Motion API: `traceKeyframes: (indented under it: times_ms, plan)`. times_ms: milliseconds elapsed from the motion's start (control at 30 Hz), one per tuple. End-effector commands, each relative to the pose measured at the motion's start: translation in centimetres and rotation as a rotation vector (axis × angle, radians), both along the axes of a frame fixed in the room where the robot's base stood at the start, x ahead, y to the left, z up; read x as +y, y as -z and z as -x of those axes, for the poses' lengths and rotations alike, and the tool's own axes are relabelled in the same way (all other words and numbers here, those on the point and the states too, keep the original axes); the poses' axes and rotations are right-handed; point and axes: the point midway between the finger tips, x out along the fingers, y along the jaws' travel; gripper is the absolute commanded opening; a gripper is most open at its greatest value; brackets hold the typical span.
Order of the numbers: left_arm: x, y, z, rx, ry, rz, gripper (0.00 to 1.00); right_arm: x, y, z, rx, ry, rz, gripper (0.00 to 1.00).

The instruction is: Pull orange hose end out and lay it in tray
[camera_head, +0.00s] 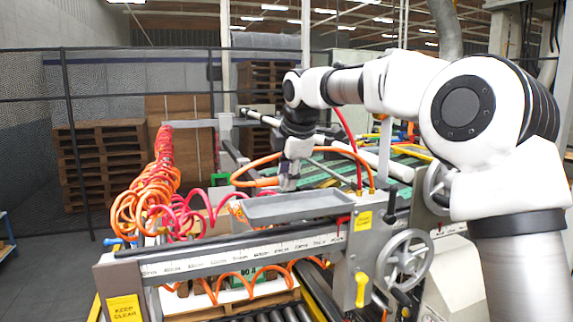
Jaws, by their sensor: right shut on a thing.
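My right gripper (288,184) points down above the grey tray (310,207) and is shut on the orange hose (258,183), close to its end. The hose loops out left of the gripper, passes back behind it and comes down at the right near the tray's far right corner (371,180). The grey tray is shallow and looks empty on its visible floor. The exact gap between fingertips and tray is hard to tell. My left gripper is out of view.
Coiled orange and red hoses (150,195) hang at the left. A measuring rail (240,247) runs in front of the tray. A handwheel (405,258) and yellow-handled lever (361,288) stand at the right front. A thin red hose (348,135) rises behind the tray.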

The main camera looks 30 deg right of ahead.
Motion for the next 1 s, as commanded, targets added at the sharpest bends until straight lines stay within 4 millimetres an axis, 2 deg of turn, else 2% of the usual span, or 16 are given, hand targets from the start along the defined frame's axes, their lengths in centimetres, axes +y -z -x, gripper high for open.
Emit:
traceKeyframes:
  times_ms: [267,500,967,1000]
  plan:
    - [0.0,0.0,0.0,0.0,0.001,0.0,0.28,0.0,2.4,0.0,0.001,0.0,-0.001,0.0]
    - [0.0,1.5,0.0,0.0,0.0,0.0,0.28,0.0,4.6,0.0,0.0,0.0,0.0,0.0]
    - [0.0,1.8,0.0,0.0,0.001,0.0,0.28,0.0,5.3,0.0,-0.001,0.0,0.0,0.0]
    - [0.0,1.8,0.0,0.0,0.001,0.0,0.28,0.0,5.3,0.0,-0.001,0.0,0.0,0.36]
